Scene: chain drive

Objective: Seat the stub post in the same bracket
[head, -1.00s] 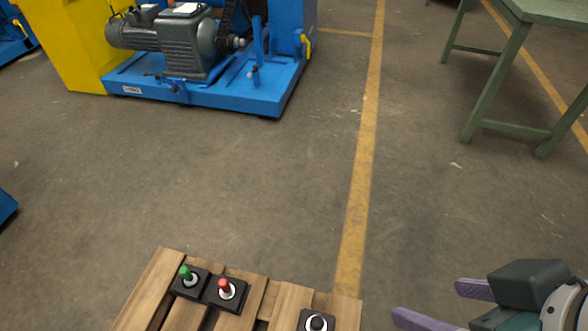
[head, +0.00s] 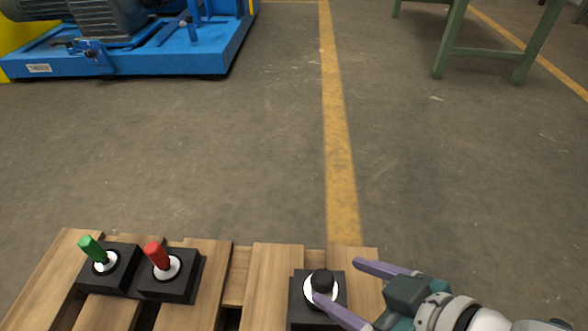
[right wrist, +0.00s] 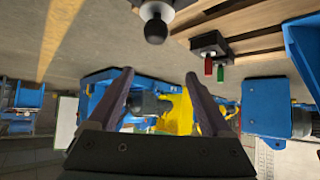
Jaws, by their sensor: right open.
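A short black post with a rounded head (head: 322,279), which looks like the stub post, stands upright in a white ring on a black block (head: 303,312) at the pallet's right side. It also shows in the right wrist view (right wrist: 155,29), past the fingertips. My right gripper (head: 338,279) is open, its purple fingers reaching in from the right; the near finger overlaps the block in the picture. Contact with the post cannot be told. In the right wrist view the gripper (right wrist: 159,74) has nothing between its fingers. No bracket shows clearly. My left gripper is out of view.
A red peg (head: 156,255) and a green peg (head: 91,249) stand in black blocks on the slatted wooden pallet (head: 262,265). A blue machine base (head: 150,62) is at the back left, a green table (head: 480,54) at the back right. The floor between is clear.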

